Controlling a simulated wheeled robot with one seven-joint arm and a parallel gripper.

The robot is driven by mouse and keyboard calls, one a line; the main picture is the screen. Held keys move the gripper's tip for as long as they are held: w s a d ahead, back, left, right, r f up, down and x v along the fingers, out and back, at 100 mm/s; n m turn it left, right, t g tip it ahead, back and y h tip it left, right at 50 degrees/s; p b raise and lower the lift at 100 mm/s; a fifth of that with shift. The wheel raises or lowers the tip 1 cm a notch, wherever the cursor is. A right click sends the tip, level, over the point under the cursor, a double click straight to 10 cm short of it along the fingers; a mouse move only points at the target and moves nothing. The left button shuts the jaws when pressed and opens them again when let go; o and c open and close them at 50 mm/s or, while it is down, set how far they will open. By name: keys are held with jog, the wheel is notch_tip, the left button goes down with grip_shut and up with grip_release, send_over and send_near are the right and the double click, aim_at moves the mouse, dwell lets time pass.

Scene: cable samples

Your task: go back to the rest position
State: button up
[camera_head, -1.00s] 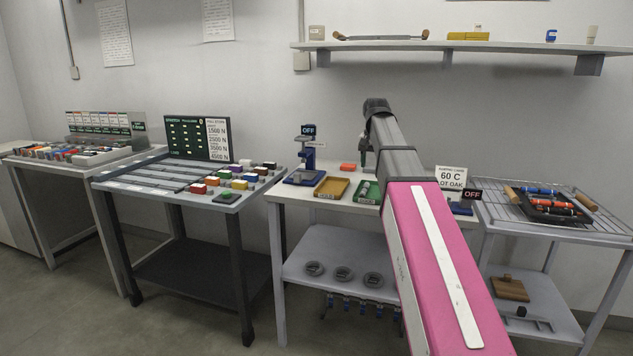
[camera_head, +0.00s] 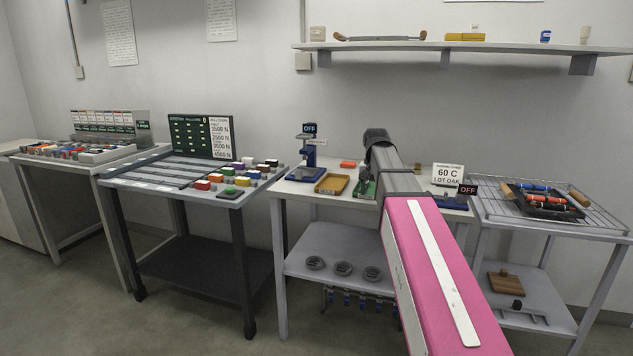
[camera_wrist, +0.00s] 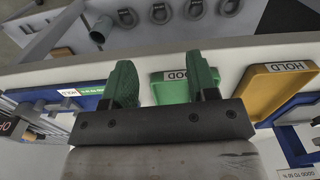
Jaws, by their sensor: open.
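My gripper (camera_wrist: 163,84) shows in the wrist view as two green fingers set well apart, with nothing held between them. Beyond the fingers is the green tray marked GOOD (camera_wrist: 173,93), partly hidden by the right finger. The yellow HOLD tray (camera_wrist: 270,92) lies to its right. In the head view my arm ends above the middle table (camera_head: 309,204). The arm hides most of the gripper and part of the green tray (camera_head: 363,190) there. The yellow tray (camera_head: 332,184) is left of it.
A blue stand with an OFF sign (camera_head: 308,160) stands on the middle table. A 60 C sign (camera_head: 448,178) and a wire rack (camera_head: 500,207) are to the right. A table with coloured blocks (camera_head: 240,180) is left. A wall shelf (camera_head: 400,46) is above and behind the arm.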

jog(key=s+f+n, duration=0.1)
jog(key=s+f, duration=0.5)
jog(key=f, duration=0.5)
jog(key=s+f+n, duration=0.1)
jog(key=s+f, duration=0.6)
jog(key=f, duration=0.5)
jog(key=s+f+n, duration=0.1)
jog(key=s+f, duration=0.6)
jog(key=f, duration=0.4)
jog(key=shift+s+f, duration=0.2)
jog(key=shift+s, duration=0.05)
